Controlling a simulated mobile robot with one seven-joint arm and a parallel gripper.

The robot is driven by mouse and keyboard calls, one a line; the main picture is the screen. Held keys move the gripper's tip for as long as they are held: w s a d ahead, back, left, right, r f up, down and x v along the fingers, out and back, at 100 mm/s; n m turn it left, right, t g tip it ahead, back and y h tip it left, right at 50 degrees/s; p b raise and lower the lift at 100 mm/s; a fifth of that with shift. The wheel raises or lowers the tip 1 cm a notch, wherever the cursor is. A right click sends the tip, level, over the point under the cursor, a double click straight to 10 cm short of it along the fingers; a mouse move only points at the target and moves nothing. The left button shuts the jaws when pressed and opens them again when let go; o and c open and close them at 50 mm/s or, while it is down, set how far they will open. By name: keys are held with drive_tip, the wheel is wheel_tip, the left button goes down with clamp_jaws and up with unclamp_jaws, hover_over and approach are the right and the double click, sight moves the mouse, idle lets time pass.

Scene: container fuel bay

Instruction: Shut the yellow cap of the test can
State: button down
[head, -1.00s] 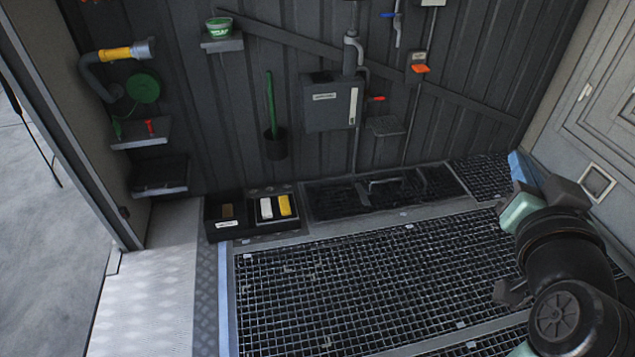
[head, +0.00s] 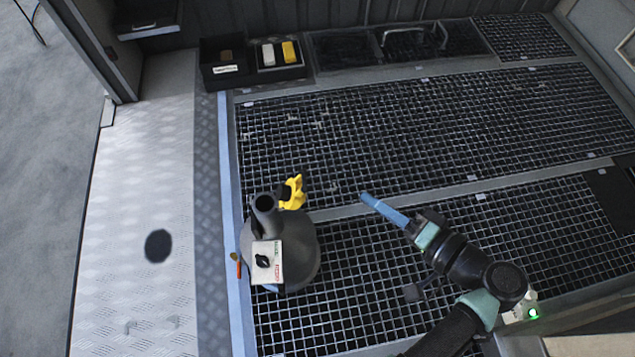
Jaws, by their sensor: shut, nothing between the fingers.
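The test can (head: 300,262) is a dark grey, rounded can standing upright on the floor grating in the head view. Its neck (head: 265,203) points up with a dark open mouth. The yellow cap (head: 293,192) sits off the mouth, tipped to the right side of the neck, so the can is open.
A black bin (head: 222,72) and a tray with a white and a yellow block (head: 280,68) stand at the back wall. A small orange-handled item (head: 237,262) is left of the can. The grating (head: 420,130) behind the can is clear.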

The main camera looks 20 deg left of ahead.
sight(295, 190)
drive_tip(key=s+b+x, duration=0.2)
drive_tip(key=x, duration=0.9)
drive_tip(key=shift+a+f+b, duration=0.3)
drive_tip(key=shift+a+f, duration=0.2)
drive_tip(key=shift+a, duration=0.1)
drive_tip(key=shift+s+r, duration=0.1)
drive_tip(key=shift+s, duration=0.05)
drive_tip(key=shift+s+a+r+h+p, duration=0.15)
drive_tip(key=shift+a+r+h+p, duration=0.15)
drive_tip(key=shift+p, duration=0.4)
drive_tip(key=shift+a+n, duration=0.1)
drive_tip(key=shift+n, duration=0.2)
